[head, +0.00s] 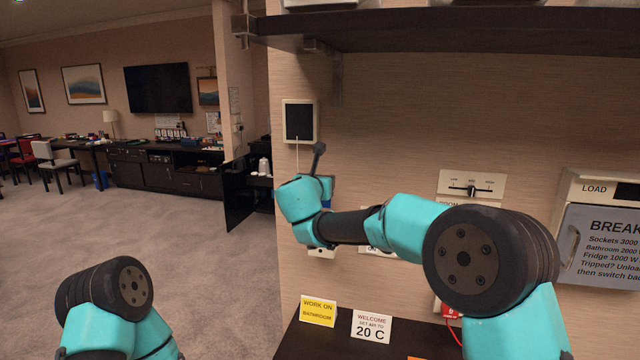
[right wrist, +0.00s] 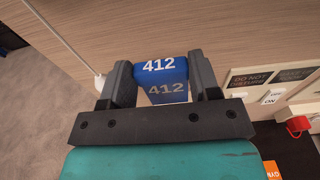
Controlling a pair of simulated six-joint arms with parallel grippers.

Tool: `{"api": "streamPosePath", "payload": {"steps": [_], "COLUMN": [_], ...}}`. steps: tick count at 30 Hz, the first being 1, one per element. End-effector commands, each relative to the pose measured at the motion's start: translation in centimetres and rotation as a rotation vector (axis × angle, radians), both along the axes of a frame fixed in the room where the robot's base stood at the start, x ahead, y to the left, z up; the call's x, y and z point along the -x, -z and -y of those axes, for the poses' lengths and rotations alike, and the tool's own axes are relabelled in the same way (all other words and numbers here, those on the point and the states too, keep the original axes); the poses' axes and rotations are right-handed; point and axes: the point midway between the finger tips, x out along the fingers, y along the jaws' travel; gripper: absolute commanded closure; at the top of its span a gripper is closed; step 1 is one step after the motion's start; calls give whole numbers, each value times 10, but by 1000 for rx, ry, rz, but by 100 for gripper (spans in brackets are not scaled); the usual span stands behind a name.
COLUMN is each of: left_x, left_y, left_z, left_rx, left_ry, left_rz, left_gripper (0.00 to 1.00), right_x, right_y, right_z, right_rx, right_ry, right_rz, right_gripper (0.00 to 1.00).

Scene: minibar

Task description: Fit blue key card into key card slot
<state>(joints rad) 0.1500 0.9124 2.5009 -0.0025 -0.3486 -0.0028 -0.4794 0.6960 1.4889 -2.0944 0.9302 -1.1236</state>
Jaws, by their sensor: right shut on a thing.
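The blue key card (right wrist: 162,68) shows in the right wrist view with white "412" on two blue faces, the lower one paler. My right gripper (right wrist: 158,80) is shut on it, one dark finger on each side. In the head view, only a small blue patch of the card (head: 327,193) shows beside my teal wrist, close to the wall. I cannot make out the key card slot; my arm or the card may hide it. I cannot tell whether the card touches the wall. My left gripper is out of view; only its arm shows at lower left.
A dark-screened panel (head: 299,121) is on the wall above the wrist. A slider switch (head: 471,190) and a breaker box (head: 600,230) are to the right. A yellow sign (head: 318,310) and a white sign (head: 371,326) stand on the dark counter below. A shelf (head: 440,30) overhangs.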

Motion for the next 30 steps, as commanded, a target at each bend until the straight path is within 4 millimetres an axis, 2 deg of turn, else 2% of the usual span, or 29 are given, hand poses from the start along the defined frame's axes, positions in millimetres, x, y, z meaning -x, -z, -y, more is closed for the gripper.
{"api": "streamPosePath", "payload": {"steps": [8, 24, 30], "left_x": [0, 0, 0], "left_y": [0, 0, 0], "left_z": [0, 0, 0], "left_rx": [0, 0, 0], "left_ry": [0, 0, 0], "left_rz": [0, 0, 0], "left_gripper": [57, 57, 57], "right_x": [0, 0, 0], "right_y": [11, 51, 57], "right_z": [0, 0, 0], "right_rx": [1, 1, 1], "right_ry": [2, 1, 1], "right_rz": [0, -1, 1], "right_gripper": [66, 66, 66]}}
